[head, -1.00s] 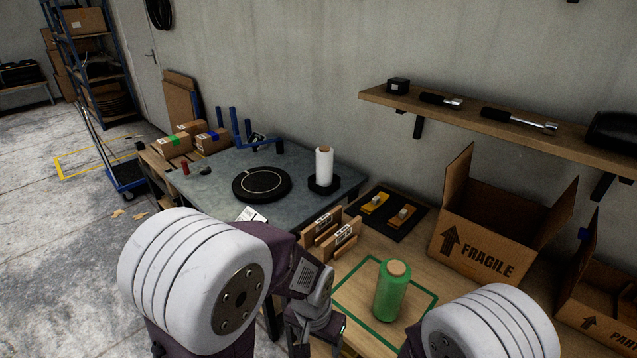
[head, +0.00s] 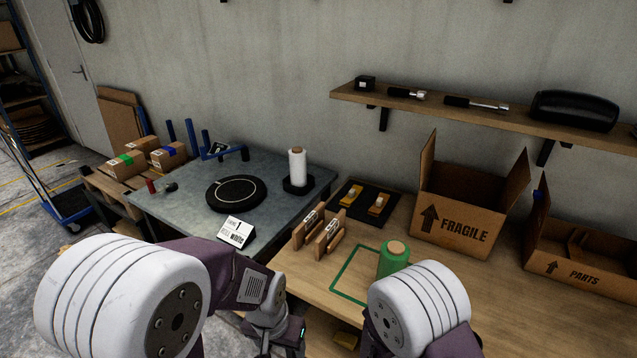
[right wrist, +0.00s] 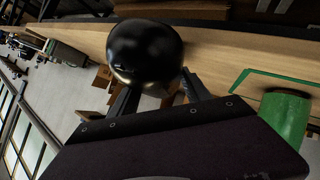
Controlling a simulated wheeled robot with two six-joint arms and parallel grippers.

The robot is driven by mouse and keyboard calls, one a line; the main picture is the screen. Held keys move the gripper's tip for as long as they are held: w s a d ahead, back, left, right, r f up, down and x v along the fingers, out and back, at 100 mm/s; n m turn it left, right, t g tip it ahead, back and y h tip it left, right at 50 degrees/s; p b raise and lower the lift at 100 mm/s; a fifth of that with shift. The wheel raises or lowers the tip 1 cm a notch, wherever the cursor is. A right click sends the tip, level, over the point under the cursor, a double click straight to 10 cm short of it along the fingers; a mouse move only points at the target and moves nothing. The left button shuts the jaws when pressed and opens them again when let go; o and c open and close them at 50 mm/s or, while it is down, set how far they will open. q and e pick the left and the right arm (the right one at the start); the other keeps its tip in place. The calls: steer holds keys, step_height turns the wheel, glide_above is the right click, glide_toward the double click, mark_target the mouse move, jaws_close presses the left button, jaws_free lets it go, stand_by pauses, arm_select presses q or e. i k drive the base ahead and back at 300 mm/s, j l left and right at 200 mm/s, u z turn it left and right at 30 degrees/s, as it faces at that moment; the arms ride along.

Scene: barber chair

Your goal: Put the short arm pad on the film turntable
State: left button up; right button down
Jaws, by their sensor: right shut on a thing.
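The short arm pad (right wrist: 146,50), black, rounded and glossy, is held between the fingers of my right gripper (right wrist: 158,88) in the right wrist view; the pad hides the fingertips. The right gripper and this pad do not show in the head view. The film turntable (head: 236,193), a flat black disc with a thin pale ring, lies on the grey-topped table and nothing stands on it. My left forearm and wrist show at the lower left of the head view, but the left fingers are out of sight.
A white film roll (head: 297,167) stands on a black base right of the turntable. A sign (head: 236,232) stands at the table's front. A green roll (head: 394,259), brown pieces (head: 318,229) and open cartons (head: 464,229) occupy the wooden bench. A longer black pad (head: 575,110) lies on the shelf.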

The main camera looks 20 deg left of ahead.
mark_target(236, 190)
steer(key=i+j, duration=0.1)
steer(key=j, duration=0.55)
steer(key=i+j, duration=0.1)
steer(key=j, duration=0.5)
steer(key=i+j+z, duration=0.1)
steer(key=j, duration=1.2)
steer(key=i, duration=0.1)
